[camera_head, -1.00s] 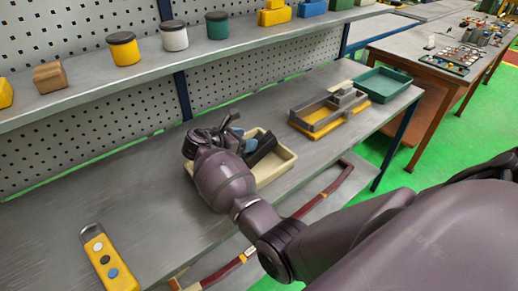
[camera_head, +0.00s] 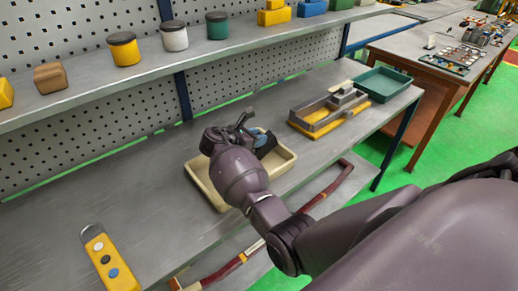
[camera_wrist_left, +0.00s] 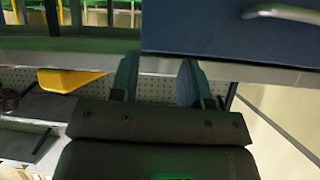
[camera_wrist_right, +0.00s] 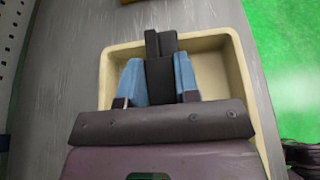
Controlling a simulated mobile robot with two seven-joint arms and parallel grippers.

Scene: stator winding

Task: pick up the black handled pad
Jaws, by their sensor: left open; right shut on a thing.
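The black handled pad (camera_wrist_right: 160,72) is between the blue fingers of my right gripper (camera_wrist_right: 158,64) in the right wrist view. The gripper is shut on it. In the head view the pad (camera_head: 269,147) shows only in part beside the right gripper (camera_head: 257,138), over the cream tray (camera_head: 206,190). It appears held above the tray floor, but the gap is hard to judge. My wrist hides part of the tray and pad. My left gripper (camera_wrist_left: 158,75) is open and empty in the left wrist view, and out of the head view.
A grey fixture on a yellow base (camera_head: 325,112) and a green tray (camera_head: 382,84) stand farther right on the bench. A yellow box with buttons (camera_head: 108,262) lies at the front left. A shelf (camera_head: 90,95) with jars runs above. The bench's left middle is clear.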

